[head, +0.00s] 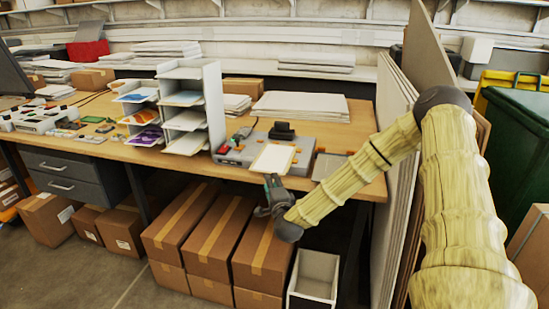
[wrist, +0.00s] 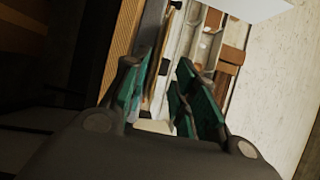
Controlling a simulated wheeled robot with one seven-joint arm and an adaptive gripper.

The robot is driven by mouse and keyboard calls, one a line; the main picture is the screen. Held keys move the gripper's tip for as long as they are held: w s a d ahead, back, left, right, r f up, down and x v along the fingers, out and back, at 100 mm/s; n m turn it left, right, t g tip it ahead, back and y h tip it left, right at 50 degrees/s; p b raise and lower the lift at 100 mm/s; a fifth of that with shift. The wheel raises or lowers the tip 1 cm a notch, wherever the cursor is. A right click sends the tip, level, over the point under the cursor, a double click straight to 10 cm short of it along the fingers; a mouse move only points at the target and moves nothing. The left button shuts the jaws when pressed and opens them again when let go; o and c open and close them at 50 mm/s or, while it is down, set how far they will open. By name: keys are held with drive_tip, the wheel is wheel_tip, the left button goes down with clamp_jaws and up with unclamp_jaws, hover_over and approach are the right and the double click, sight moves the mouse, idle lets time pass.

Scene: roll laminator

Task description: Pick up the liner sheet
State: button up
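A pale sheet with a tan border (head: 273,158), which looks like the liner sheet, lies tilted at the front of the grey laminator (head: 240,148) near the table's front edge. My gripper (head: 272,182) is just below and in front of the sheet's near edge in the head view. In the wrist view its green-padded fingers (wrist: 160,98) stand apart, and I see no sheet clearly pinched between them. Whether a finger touches the sheet cannot be told. A small pale patch shows between the finger bases in the wrist view.
A white paper sorter (head: 205,110) stands left of the laminator. A paper stack (head: 300,104) lies behind it, and a grey panel (head: 328,166) lies to its right. Cardboard boxes (head: 210,240) and a white bin (head: 315,275) stand below the table. Tall boards (head: 392,150) lean at the right.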

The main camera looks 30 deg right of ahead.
drive_tip(key=p+x, duration=0.2)
drive_tip(key=x, duration=0.4)
drive_tip(key=shift+d, duration=0.1)
clamp_jaws()
